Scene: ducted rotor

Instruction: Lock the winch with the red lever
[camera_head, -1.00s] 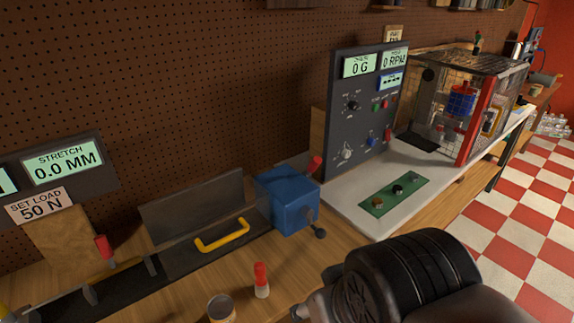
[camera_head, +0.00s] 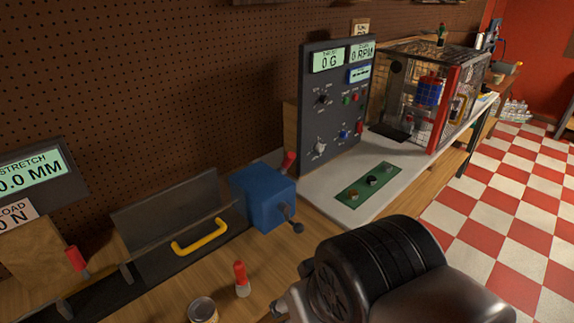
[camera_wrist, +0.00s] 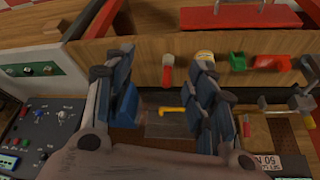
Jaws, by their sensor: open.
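The winch (camera_head: 262,197) is a blue box on the wooden bench, with a dark crank (camera_head: 293,222) at its front right. A red lever (camera_head: 288,162) stands up at its back right corner, tilted. In the wrist view my gripper (camera_wrist: 165,58) is open and empty, its two dark fingers wide apart above the bench. A blue patch beside the left finger looks like part of the winch (camera_wrist: 127,108), mostly hidden. The red lever cannot be made out there. In the head view my arm is in front and right of the winch, apart from it.
A red-topped bottle (camera_head: 241,279) and a small can (camera_head: 202,309) stand in front. Another red lever (camera_head: 76,259) is at the far left. A control panel (camera_head: 335,108) and wire cage (camera_head: 425,95) stand to the right.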

